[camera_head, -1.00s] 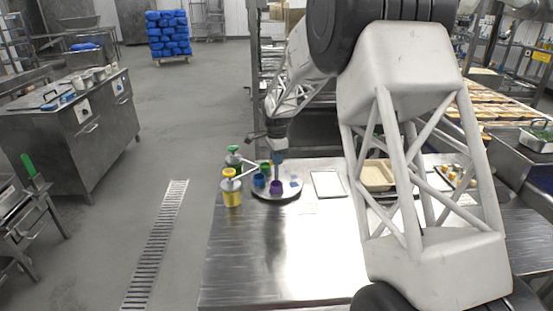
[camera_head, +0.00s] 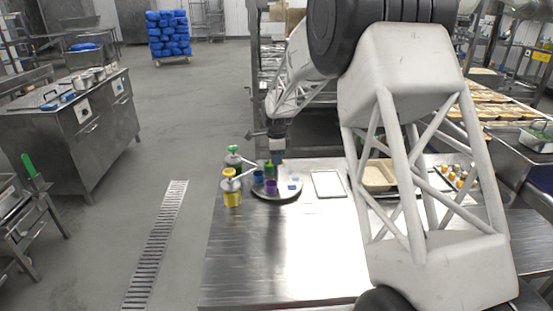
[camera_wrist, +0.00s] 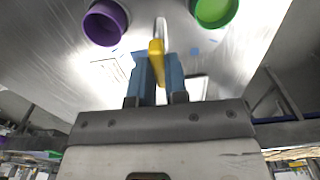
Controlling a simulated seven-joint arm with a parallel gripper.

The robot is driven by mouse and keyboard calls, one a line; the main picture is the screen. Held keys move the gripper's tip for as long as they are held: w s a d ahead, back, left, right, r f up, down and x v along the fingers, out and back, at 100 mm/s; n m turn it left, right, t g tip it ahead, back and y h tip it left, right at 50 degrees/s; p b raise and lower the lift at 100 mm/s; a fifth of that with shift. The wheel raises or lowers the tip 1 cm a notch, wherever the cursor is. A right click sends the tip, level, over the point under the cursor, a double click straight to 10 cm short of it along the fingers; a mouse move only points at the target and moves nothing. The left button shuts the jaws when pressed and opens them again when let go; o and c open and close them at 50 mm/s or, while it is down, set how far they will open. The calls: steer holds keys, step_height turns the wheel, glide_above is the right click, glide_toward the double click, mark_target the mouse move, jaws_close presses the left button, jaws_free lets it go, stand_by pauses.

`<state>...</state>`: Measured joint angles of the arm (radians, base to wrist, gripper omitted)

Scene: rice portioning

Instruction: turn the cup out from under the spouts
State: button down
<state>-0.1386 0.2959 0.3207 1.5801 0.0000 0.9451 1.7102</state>
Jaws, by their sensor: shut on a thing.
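A round metal turntable (camera_head: 290,196) stands on the steel table and carries a purple cup (camera_head: 270,187), a blue cup (camera_head: 258,176) and a green cup (camera_head: 267,166). A yellow pump bottle (camera_head: 232,192) and a green-topped one (camera_head: 233,159) stand left of it. The yellow bottle's spout points toward the blue cup; whether it is over that cup is unclear. My gripper (camera_head: 277,158) is over the turntable's back part. In the wrist view, my blue fingers (camera_wrist: 159,80) are shut on a yellow handle (camera_wrist: 156,60), between the purple cup (camera_wrist: 105,22) and green cup (camera_wrist: 214,10).
A white rectangular plate (camera_head: 328,184) lies right of the turntable, with a tray of pale food (camera_head: 377,176) beyond it. Small blue pieces (camera_head: 293,187) lie on the turntable. The front of the table (camera_head: 275,260) is clear.

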steer(key=c, duration=1.1)
jaws_free()
steer(key=shift+c, duration=0.2)
steer(key=shift+r, duration=0.15)
steer(key=shift+r, duration=3.8)
